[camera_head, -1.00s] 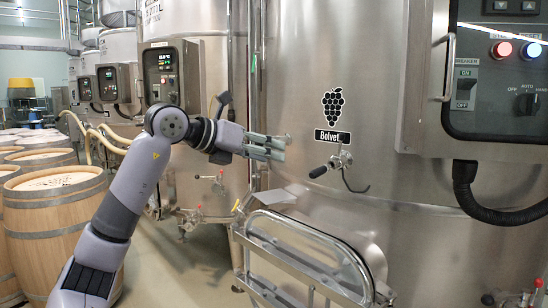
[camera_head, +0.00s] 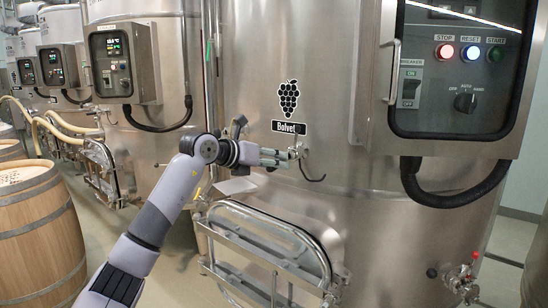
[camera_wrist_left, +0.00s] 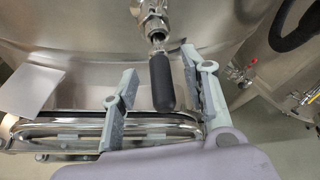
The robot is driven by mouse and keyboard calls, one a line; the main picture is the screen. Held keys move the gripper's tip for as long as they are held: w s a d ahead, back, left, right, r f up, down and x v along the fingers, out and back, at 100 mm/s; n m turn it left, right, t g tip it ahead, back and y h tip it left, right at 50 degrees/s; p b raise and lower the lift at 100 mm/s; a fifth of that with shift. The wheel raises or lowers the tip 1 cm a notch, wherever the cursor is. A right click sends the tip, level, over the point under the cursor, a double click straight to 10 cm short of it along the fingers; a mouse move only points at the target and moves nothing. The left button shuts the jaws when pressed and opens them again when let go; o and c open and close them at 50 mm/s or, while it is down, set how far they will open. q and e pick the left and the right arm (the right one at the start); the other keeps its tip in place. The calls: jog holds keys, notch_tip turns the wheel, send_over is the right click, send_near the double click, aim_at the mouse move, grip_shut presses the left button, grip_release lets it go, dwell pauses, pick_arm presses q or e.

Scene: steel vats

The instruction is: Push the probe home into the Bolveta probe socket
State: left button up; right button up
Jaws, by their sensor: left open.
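The steel vat with the Bolveta label (camera_head: 288,128) stands ahead, a grape sign above the label. Its socket fitting (camera_head: 296,150) is just below the label; the wrist view shows it as a metal fitting (camera_wrist_left: 152,18) at the top. The probe (camera_wrist_left: 162,82), with a black handle, extends from that fitting on a short metal stem. My left gripper (camera_head: 282,157) is open at the fitting and hides the handle in the head view. In the wrist view its fingers (camera_wrist_left: 159,66) are either side of the handle, the right finger closer. Stem depth cannot be told. My right gripper is not in view.
A curved metal hook (camera_head: 313,172) hangs beside the fitting. A hatch with a tubular frame (camera_head: 268,240) juts out below. A control box (camera_head: 455,80) with a black cable is at right. Wooden barrels (camera_head: 38,230) stand at left.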

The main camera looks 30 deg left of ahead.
pick_arm(q)
jog(key=shift+w+d+f, duration=0.1)
jog(key=shift+w+f, duration=0.05)
jog(key=shift+w, duration=0.35)
jog(key=shift+c, duration=0.6)
grip_shut()
jog(key=shift+w+d+r+p, duration=0.1)
jog(key=shift+r+p, duration=0.3)
jog(key=shift+p, duration=0.05)
jog(key=shift+w+r+p, duration=0.1)
jog(key=shift+w+p, duration=0.55)
jog(key=shift+w, duration=0.1)
jog(key=shift+c, duration=2.1)
grip_release()
jog(key=o, duration=0.4)
jog(key=shift+d, duration=0.1)
jog(key=shift+o, duration=0.6)
jog(key=shift+f, duration=0.25)
